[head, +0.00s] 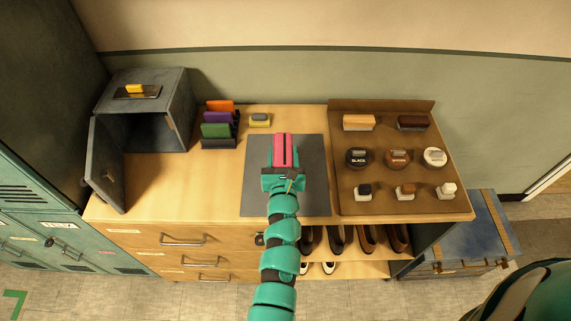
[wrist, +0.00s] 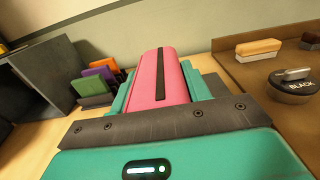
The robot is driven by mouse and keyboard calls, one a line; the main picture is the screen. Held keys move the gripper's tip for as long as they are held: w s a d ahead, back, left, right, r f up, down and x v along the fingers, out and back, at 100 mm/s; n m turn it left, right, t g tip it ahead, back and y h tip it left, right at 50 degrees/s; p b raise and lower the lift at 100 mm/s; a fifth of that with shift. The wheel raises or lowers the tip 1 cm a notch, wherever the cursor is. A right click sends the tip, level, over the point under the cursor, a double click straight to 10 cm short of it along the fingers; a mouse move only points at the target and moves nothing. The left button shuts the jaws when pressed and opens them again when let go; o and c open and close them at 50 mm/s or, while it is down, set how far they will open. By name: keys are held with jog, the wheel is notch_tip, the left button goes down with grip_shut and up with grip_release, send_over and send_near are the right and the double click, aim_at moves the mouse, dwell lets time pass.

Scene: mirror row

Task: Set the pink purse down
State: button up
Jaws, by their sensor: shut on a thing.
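The pink purse (head: 282,149), with a dark strip down its middle, is held by my gripper (head: 284,166) over the dark grey mat (head: 257,193) at the middle of the counter. In the wrist view the pink purse (wrist: 160,80) stands between my teal fingers, and my gripper (wrist: 165,97) is shut on it. I cannot tell whether the purse touches the mat, as its lower part is hidden by my gripper.
Left of the mat, a rack (head: 219,142) holds orange, purple and green items. A dark open box (head: 155,105) stands at far left. A brown tray (head: 377,203) with brushes and polish tins is at right. A small grey-yellow item (head: 260,120) lies behind the mat.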

jog(key=shift+w+d+f, duration=0.2)
jog(key=shift+w+f, duration=0.55)
jog(key=shift+f, duration=0.1)
jog(key=shift+w+a+f, duration=0.1)
jog(key=shift+w+f, duration=0.2)
jog(key=shift+f, duration=0.1)
jog(key=shift+w+d+f, duration=0.2)
jog(key=shift+w+f, duration=0.15)
jog(key=shift+a+f+b, duration=0.1)
jog(key=shift+f+b, duration=0.2)
jog(key=shift+f, duration=1.35)
jog(key=shift+f+b, duration=0.15)
jog(key=shift+b, duration=0.2)
jog(key=o, duration=1.1)
jog(key=shift+c, duration=0.2)
